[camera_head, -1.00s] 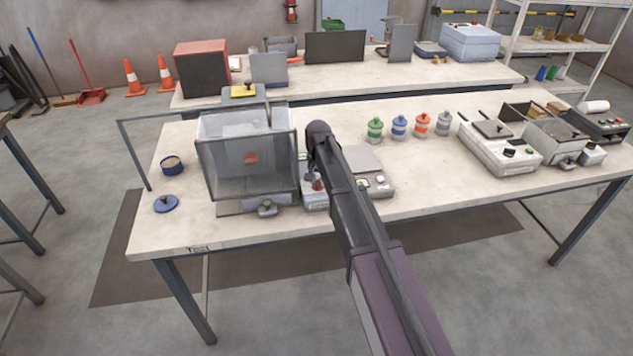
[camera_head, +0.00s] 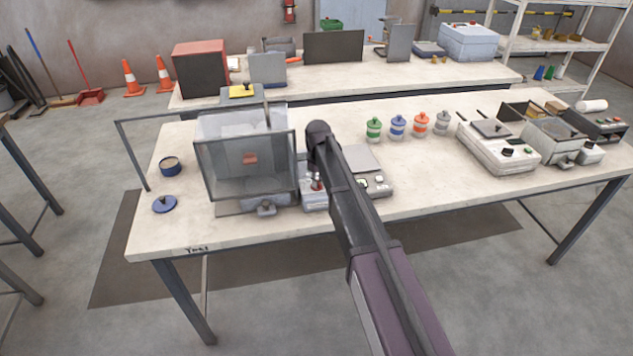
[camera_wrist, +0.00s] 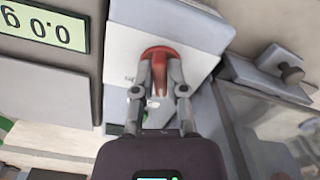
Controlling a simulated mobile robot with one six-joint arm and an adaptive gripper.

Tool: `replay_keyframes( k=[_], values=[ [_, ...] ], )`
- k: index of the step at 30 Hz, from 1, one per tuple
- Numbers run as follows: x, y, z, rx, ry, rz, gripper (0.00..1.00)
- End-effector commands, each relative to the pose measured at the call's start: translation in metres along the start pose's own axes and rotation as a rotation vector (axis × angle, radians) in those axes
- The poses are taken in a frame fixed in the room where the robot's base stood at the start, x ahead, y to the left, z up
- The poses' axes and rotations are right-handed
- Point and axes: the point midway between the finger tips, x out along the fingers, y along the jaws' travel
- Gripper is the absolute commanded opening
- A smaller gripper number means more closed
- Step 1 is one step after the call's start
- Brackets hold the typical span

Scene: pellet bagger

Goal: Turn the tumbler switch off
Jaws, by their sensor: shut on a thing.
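The tumbler switch is a small pale box (camera_head: 314,199) with a red lever, standing on the front workbench between the clear-walled machine and the scale. In the wrist view its white plate (camera_wrist: 125,75) carries the red lever (camera_wrist: 160,52) near the top centre. My gripper (camera_wrist: 160,82) has its two fingers on either side of the red lever, closed on it. In the head view my arm hides most of the gripper; the red lever (camera_head: 317,182) shows just below the wrist.
The clear-walled machine (camera_head: 225,180) stands close on the left. The scale (camera_head: 379,186) is close on the right, its display (camera_wrist: 45,26) visible in the wrist view. Several coloured jars (camera_head: 398,128) stand farther back. The bench's front edge is clear.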

Motion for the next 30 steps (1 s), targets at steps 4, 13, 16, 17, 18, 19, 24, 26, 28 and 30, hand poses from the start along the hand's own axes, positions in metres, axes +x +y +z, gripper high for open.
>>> replay_keyframes(
  k=[4,13,16,17,18,19,24,26,28,30],
  values=[
    [0.0002,-0.0005,0.0004,-0.081,-0.001,-0.002,0.0],
    [0.0003,-0.0005,0.0003,-0.151,-0.001,-0.002,0.0],
    [0.0003,-0.0007,0.0004,-0.155,-0.001,-0.002,0.0],
    [0.0003,-0.0007,0.0004,-0.155,-0.001,-0.002,0.0],
    [0.0003,-0.0008,0.0004,-0.155,-0.001,-0.002,0.0],
    [0.0003,-0.0008,0.0003,-0.155,-0.001,-0.002,0.0],
    [0.0003,-0.001,0.0003,-0.154,-0.001,-0.002,0.23],
    [0.0003,-0.001,0.0003,-0.154,-0.001,-0.002,0.41],
    [0.0003,-0.0009,0.0002,-0.154,-0.001,-0.002,0.51],
    [0.0002,-0.0007,0.0001,-0.153,-0.001,-0.001,0.51]
  ],
)
